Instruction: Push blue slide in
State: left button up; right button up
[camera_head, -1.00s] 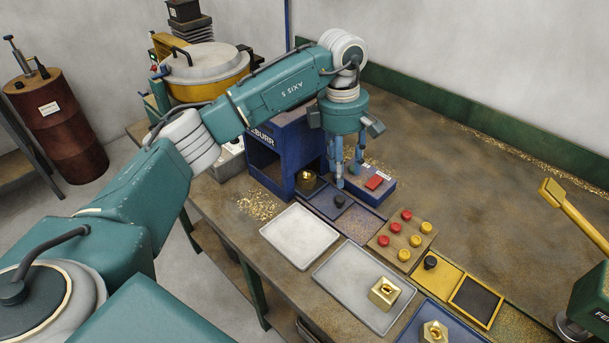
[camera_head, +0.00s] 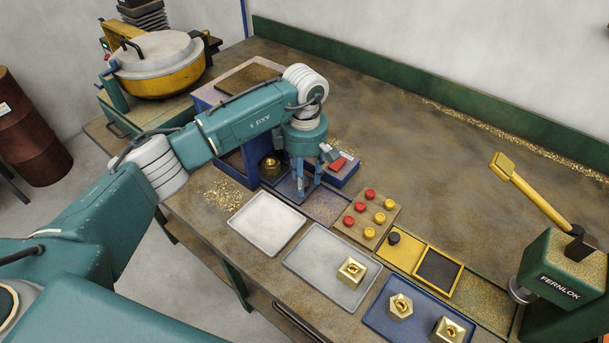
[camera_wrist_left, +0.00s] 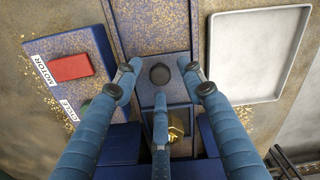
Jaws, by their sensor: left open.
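The blue slide (camera_wrist_left: 180,92) is a flat plate with a round black knob (camera_wrist_left: 160,74), in front of the blue deburring machine (camera_head: 232,160). In the head view the slide (camera_head: 274,187) is partly covered by my left gripper (camera_head: 303,190). That gripper points down over the slide, open and empty. In the left wrist view its blue fingers (camera_wrist_left: 162,86) spread around the knob; whether any touches it I cannot tell. A brass part (camera_wrist_left: 176,130) sits at the machine's opening, behind the fingers; it also shows in the head view (camera_head: 269,165). My right gripper is out of view.
A box with a red switch (camera_wrist_left: 70,67) stands close beside the fingers. An empty grey tray (camera_head: 267,224) lies at the slide's other side. A board of red and yellow buttons (camera_head: 381,207) and a yellow slide with a black knob (camera_head: 413,255) lie to the right.

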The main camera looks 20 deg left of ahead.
aim_at(289, 181)
pick_arm(q)
jog(key=shift+f, duration=0.25)
grip_shut()
jog(key=a+b, duration=0.1)
jog(key=w+a, duration=0.1)
jog(key=a, duration=0.1)
jog(key=a+b, duration=0.1)
jog(key=shift+w+a+f+b, duration=0.1)
jog(key=shift+w+a+b, duration=0.1)
jog(key=shift+w+b, duration=0.15)
jog(key=shift+a, duration=0.2)
jog(key=shift+r, duration=0.25)
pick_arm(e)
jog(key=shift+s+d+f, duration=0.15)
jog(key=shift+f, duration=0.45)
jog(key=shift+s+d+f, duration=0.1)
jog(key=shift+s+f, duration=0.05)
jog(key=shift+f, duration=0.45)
pick_arm(q)
grip_release()
jog(key=shift+a+f, duration=0.1)
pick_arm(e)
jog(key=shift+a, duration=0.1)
